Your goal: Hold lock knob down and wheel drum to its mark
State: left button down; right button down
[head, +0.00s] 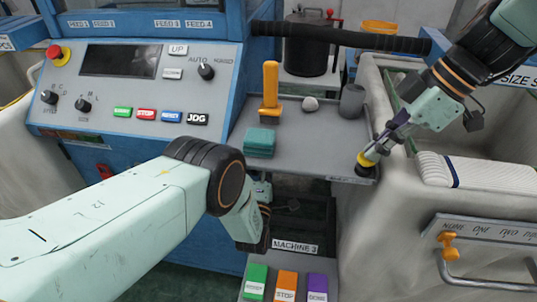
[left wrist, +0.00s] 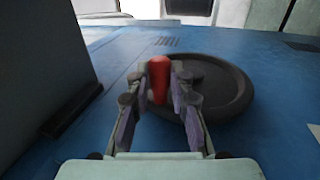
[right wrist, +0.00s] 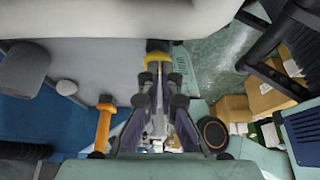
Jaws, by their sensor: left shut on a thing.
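The yellow lock knob (head: 364,160) on a black base is at the right front corner of the grey shelf. My right gripper (head: 376,152) comes down on it from the upper right, fingers together, tips at its top. The knob (right wrist: 157,58) also shows beyond the fingertips (right wrist: 158,75) in the right wrist view; how far down it is, I cannot tell. In the left wrist view my left gripper (left wrist: 160,88) is shut on a red handle (left wrist: 160,70) by a dark round drum wheel (left wrist: 225,90). My arm hides these in the head view. No drum mark is discernible.
The grey shelf (head: 310,140) carries an orange upright handle (head: 270,85), teal blocks (head: 260,142) and a grey cup (head: 351,101). A black bar (head: 340,37) crosses behind. Coloured buttons (head: 286,285) stand low in front. A bin with white fabric (head: 475,170) is at right.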

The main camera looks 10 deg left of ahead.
pick_arm(q)
jog(key=shift+s+f, duration=0.1)
jog(key=shift+f, duration=2.05)
jog(key=c, duration=1.2)
grip_release()
jog(key=v, duration=1.2)
